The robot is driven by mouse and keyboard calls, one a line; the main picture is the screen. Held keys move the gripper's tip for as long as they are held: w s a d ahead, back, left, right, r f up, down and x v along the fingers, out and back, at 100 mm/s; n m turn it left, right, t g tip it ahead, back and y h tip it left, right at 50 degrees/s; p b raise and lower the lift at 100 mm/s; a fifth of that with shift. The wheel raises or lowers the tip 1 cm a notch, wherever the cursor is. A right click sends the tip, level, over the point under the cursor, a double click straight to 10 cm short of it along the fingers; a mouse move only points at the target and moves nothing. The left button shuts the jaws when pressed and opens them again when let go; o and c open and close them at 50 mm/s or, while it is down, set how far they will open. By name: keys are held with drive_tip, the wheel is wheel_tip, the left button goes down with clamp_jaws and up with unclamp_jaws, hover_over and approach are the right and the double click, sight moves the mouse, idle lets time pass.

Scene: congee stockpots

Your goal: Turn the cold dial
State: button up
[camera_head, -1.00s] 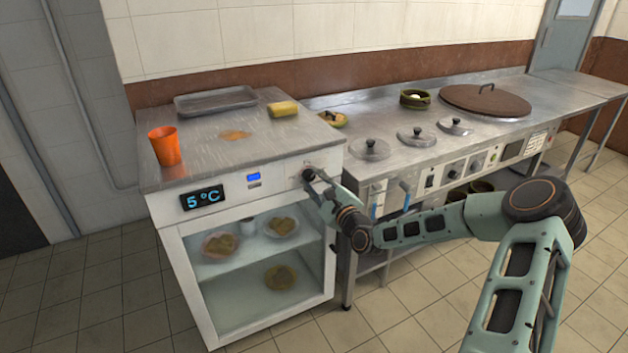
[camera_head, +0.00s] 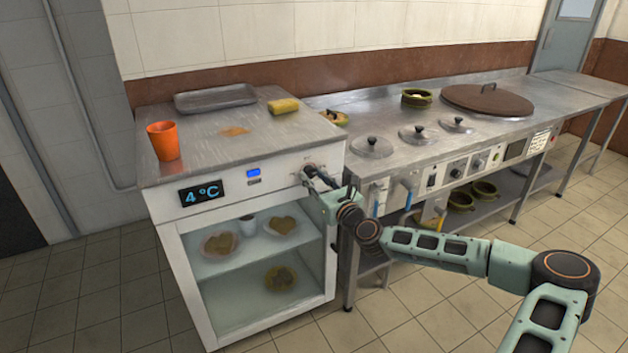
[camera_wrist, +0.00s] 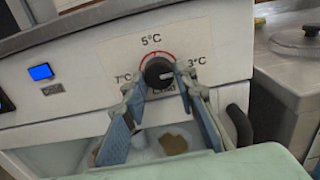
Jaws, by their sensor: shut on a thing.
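The cold dial (camera_wrist: 155,67) is a dark round knob on the white front panel of the chilled cabinet (camera_head: 318,225). Around it are a red arc and the marks 7°C at left, 5°C at top and 3°C at right. Its pale pointer mark faces right, toward the 3°C side. My gripper (camera_wrist: 161,76) is shut on the dial, one finger on each side. In the head view, my gripper (camera_head: 308,173) mostly hides the dial. The cabinet's display (camera_head: 201,193) reads 4°C.
An orange cup (camera_head: 163,141), a grey tray (camera_head: 215,97) and a yellow block (camera_head: 283,106) are on the cabinet top. Plates of food (camera_head: 222,244) are behind the glass below. A steel counter with lidded pots (camera_head: 372,146) adjoins at right.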

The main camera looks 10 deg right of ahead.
drive_tip(key=shift+r+m, duration=0.1)
drive_tip(key=shift+m, duration=0.2)
drive_tip(key=o, duration=1.1)
drive_tip(key=v, duration=1.2)
